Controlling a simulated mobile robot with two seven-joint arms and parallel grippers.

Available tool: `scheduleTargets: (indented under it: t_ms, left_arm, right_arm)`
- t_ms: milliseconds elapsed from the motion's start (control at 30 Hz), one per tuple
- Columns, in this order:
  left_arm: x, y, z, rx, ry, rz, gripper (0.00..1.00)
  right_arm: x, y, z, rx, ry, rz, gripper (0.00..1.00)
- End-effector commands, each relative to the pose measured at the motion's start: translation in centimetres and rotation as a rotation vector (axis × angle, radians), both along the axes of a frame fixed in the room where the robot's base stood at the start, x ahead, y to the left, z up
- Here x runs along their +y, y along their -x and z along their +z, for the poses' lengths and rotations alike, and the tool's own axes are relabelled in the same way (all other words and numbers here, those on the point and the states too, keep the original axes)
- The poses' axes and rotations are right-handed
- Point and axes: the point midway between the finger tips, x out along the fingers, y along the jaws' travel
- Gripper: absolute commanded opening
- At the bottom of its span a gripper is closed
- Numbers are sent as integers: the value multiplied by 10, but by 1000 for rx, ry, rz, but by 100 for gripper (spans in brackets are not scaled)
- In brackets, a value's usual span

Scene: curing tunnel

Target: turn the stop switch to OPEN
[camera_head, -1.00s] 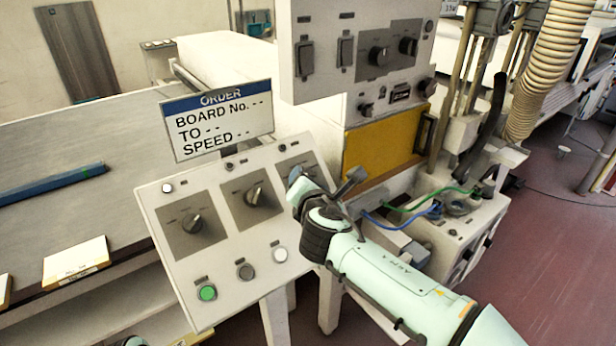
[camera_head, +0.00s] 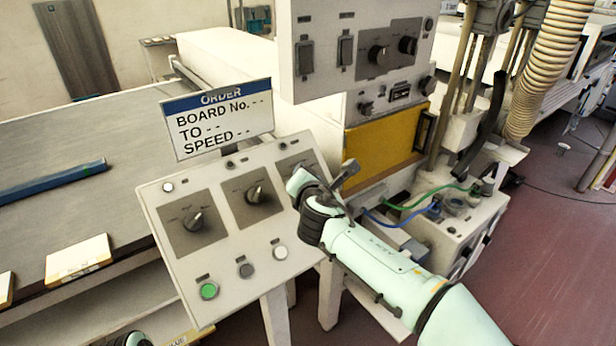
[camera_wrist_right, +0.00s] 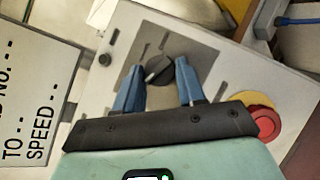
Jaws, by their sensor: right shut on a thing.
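A dark rotary switch (camera_wrist_right: 158,70) sits on a grey plate of the sloping control panel (camera_wrist_right: 100,88). My right gripper (camera_wrist_right: 160,66) has one blue finger on each side of this switch and is shut on it. The switch's pointer lies at a slant in the wrist view; its labels are too small to read. In the head view my right wrist hides this switch at the panel's right end, with part of its grey plate (camera_head: 297,162) showing. My left gripper is not in view.
Two other rotary knobs, left (camera_head: 193,220) and middle (camera_head: 256,193), share the panel, with a green button (camera_head: 208,290) below. A red button (camera_wrist_right: 264,123) is close beside my right gripper. An order sign (camera_head: 218,120) stands behind, and an upper switch box (camera_head: 330,75) overhangs.

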Motion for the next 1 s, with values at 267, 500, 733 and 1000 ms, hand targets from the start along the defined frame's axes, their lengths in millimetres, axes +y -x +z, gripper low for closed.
scheduleTargets:
  t_ms: [267,500,733,1000]
  left_arm:
    - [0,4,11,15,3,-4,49]
    - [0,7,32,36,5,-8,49]
    - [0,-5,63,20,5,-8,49]
    - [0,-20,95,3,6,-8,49]
  right_arm:
    - [3,0,3,41,-55,-66,9]
    - [6,-1,7,118,-161,-196,9]
    - [7,-2,10,199,-273,-334,9]
    - [7,-4,11,272,-378,-465,9]
